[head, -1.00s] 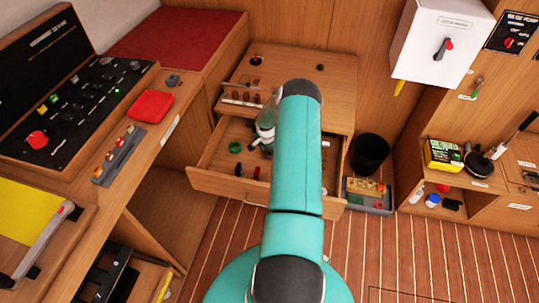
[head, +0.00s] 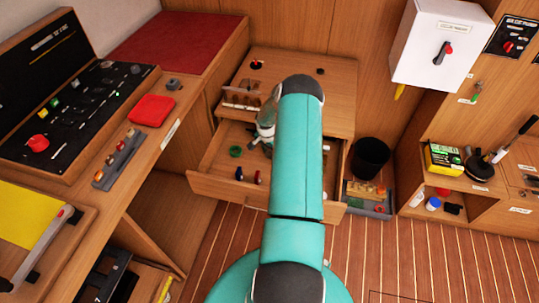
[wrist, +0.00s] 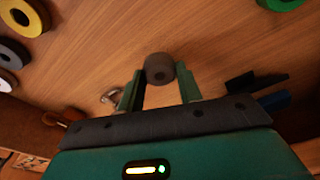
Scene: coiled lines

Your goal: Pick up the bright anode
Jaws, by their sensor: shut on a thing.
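My gripper (wrist: 160,82) is shut on a short, dark grey cylinder (wrist: 160,67) with a small dark mark in its end. The cylinder sits between the two green fingertips in the wrist view. It looks dull in this light, and I cannot tell for sure that it is the bright anode. Wood shows behind it; whether it touches the wood is unclear. A small silver fitting (wrist: 110,96) lies left of the fingers.
Yellow (wrist: 24,17), grey and white rings lie at upper left in the wrist view, with a green piece (wrist: 280,4) at upper right. Dark blue pieces (wrist: 255,82) are close right of the fingers. A black bin (head: 370,156) stands right of the drawer.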

